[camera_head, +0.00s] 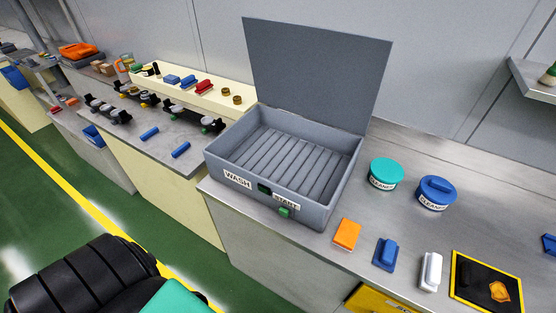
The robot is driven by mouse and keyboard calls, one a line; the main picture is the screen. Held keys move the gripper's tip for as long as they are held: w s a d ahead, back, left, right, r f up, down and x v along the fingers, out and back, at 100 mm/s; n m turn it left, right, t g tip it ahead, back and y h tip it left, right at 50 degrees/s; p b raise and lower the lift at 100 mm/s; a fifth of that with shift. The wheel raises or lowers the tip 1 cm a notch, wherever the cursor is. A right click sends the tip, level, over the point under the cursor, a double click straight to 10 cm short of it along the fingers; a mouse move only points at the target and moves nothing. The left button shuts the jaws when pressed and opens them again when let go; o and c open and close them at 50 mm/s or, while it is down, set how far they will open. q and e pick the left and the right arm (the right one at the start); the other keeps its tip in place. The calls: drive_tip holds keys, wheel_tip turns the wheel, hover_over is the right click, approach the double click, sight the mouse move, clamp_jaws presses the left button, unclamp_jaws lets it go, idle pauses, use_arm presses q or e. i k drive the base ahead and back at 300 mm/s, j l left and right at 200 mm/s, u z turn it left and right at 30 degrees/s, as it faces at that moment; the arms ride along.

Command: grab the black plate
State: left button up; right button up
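A flat black plate (466,290) with a yellow border lies on the grey metal counter at the lower right. An orange piece or mark (499,292) shows on its right part, and a dark shape is on its left part, too dim to make out. No other flat black plate is clear in this view. Neither of my grippers can be made out in the head view.
A grey wash box (225,167) with its lid raised stands empty left of the plate. Orange (347,234), blue (386,254) and white (431,271) items lie between them. Teal-lidded (386,171) and blue-lidded (436,190) tubs stand behind. Green floor is open at left.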

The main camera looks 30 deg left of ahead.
sight(493, 291)
drive_tip(key=z, duration=1.1)
